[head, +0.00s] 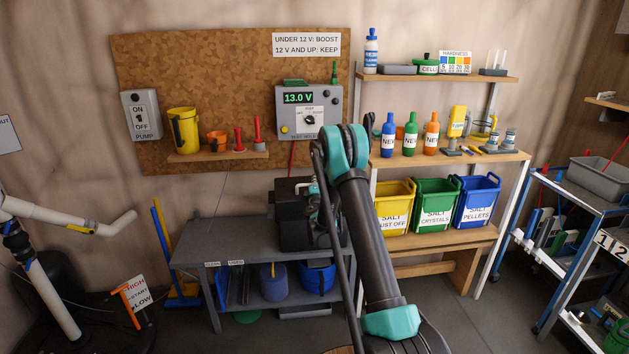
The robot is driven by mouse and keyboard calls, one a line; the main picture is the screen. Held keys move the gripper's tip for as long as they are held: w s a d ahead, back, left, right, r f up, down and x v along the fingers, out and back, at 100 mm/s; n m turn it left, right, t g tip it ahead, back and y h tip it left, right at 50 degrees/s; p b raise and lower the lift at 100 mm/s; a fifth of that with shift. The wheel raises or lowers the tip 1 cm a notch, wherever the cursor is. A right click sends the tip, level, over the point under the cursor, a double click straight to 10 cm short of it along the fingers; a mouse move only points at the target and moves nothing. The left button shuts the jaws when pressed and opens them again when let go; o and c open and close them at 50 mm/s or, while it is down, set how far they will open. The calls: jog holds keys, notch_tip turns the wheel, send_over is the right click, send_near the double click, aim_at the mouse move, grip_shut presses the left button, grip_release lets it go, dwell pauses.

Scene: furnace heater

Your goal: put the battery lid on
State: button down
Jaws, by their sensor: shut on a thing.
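The black battery box (297,234) stands on the right end of the grey bench, under the wall tester. A dark flat piece at its top, which looks like the battery lid (290,189), shows beside my gripper (314,204). My gripper is small in the head view and partly hidden behind my arm; it is shut on what looks like the lid. I cannot tell whether the lid touches the box all round. The tester (309,112) reads 13.0 V, and a red lead runs down from it towards the box.
The grey bench (215,250) has free top to the left of the box. A pump switch (142,116) and a small shelf with a yellow jug (183,130) are on the corkboard. Shelves with bottles and salt bins (435,205) stand close on the right.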

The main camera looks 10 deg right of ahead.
jog(key=shift+f, duration=0.45)
jog(key=c, duration=1.5)
grip_release()
jog(key=shift+s, duration=0.1)
jog(key=shift+s+a+f, duration=0.15)
jog(key=shift+s, duration=1.15)
jog(key=shift+s+a+f, duration=0.1)
jog(key=shift+s+a, duration=0.05)
jog(key=shift+s, duration=1.15)
jog(key=shift+s+a+f, duration=0.15)
jog(key=shift+s, duration=1.15)
